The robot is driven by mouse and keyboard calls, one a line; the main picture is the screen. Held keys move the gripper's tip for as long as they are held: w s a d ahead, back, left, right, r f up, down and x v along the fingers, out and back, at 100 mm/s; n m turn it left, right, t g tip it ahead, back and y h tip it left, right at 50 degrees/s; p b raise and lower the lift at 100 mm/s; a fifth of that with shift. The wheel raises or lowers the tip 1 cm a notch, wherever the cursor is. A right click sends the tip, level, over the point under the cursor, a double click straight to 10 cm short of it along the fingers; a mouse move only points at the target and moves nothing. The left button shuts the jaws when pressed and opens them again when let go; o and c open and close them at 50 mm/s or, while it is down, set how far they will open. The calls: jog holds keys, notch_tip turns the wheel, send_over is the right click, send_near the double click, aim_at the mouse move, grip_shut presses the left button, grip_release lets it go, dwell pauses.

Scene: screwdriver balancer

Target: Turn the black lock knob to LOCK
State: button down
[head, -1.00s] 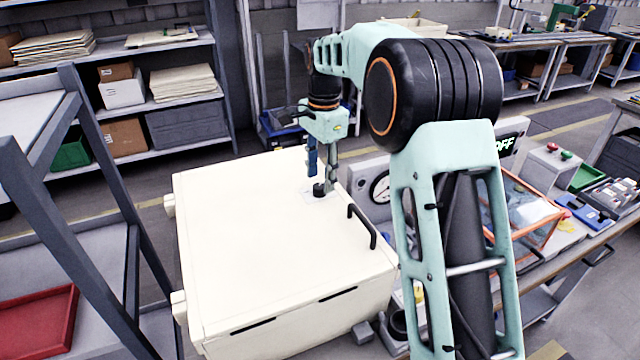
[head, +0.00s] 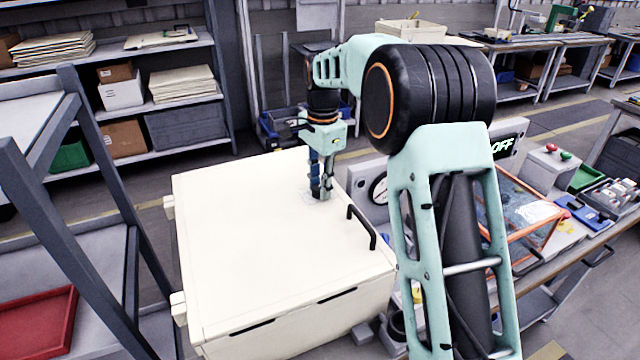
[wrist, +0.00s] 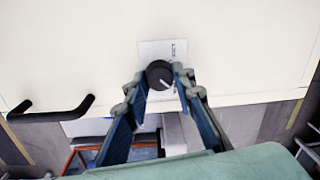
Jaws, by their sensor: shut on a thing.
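The black lock knob (wrist: 159,75) sits on a white label plate (wrist: 152,49) on top of the cream cabinet (head: 262,255). A light pointer line shows on the knob and slants down to the right in the wrist view. The print on the label is too small to read. My gripper (wrist: 157,82) has one finger on each side of the knob and is shut on it. In the head view my gripper (head: 321,192) points straight down at the cabinet top and its fingers hide the knob.
A black bar handle (head: 362,228) stands up from the cabinet top at the right of the knob; it also shows in the wrist view (wrist: 50,112). A round gauge (head: 379,190) is right of the cabinet. The cabinet's left top is clear.

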jog(key=shift+n, duration=0.3)
jog(key=n+p, duration=0.2)
jog(key=n, duration=0.1)
jog(key=shift+r, duration=0.1)
jog(key=n+p, duration=0.2)
jog(key=n, duration=0.3)
jog(key=shift+w, duration=0.1)
jog(key=n+p, duration=0.1)
jog(key=n, duration=0.3)
jog(key=shift+g+p, duration=0.3)
jog(key=n+p, duration=0.1)
jog(key=n, duration=0.4)
jog(key=shift+w+a, duration=0.1)
jog(key=shift+n, duration=0.3)
jog(key=c, duration=1.6)
grip_release()
